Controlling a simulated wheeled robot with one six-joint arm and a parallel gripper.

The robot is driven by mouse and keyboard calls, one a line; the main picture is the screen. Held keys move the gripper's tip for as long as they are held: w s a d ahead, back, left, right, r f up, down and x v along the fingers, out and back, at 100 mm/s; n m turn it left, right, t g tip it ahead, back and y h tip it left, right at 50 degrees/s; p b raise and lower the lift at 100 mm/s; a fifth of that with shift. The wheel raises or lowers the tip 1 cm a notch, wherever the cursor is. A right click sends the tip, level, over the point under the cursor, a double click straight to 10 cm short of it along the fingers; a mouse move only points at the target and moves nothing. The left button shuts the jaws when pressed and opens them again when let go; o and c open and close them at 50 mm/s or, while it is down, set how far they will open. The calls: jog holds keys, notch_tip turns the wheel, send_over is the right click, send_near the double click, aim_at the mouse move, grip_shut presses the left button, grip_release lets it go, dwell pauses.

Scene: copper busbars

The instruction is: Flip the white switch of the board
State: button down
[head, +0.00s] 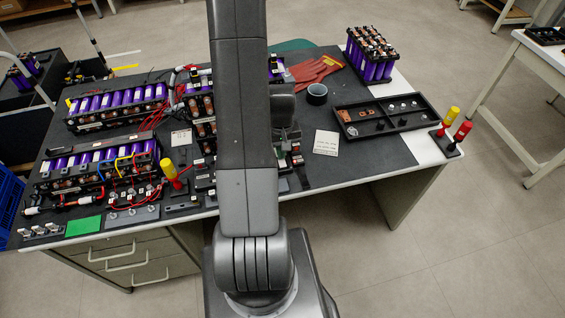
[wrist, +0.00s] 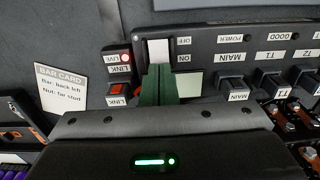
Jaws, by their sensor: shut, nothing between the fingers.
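The white switch (wrist: 158,50) sits on the dark board (wrist: 215,58) in the wrist view, with upside-down OFF and ON labels beside it. My gripper (wrist: 158,72) is shut and empty. Its green fingers point up the picture, and their tips are right at the switch's lower edge, on the ON label's side. I cannot tell whether they touch it, or which way the switch is tilted. In the head view my gripper (head: 292,150) is low over the middle of the table, and my arm hides much of the board.
Left of the switch are a lit LIVE lamp (wrist: 125,58) and a red LINK part (wrist: 117,90). MAIN and T1 blocks (wrist: 232,84) stand at the right. A bar card (wrist: 62,84) lies at the left. Battery modules (head: 115,105) and a parts tray (head: 385,115) flank my arm.

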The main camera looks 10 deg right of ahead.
jog(key=shift+f+b, duration=0.4)
jog(key=shift+f, duration=0.1)
jog(key=shift+r, duration=0.15)
jog(key=shift+r+p, duration=2.2)
jog(key=shift+r, duration=1.25)
jog(key=shift+f, duration=0.2)
notch_tip(320, 180, down, 7)
jog(key=b, duration=0.4)
jog(key=shift+r+b, duration=0.1)
jog(key=shift+b, duration=0.2)
jog(key=shift+r+p, duration=0.35)
jog(key=shift+p, duration=0.05)
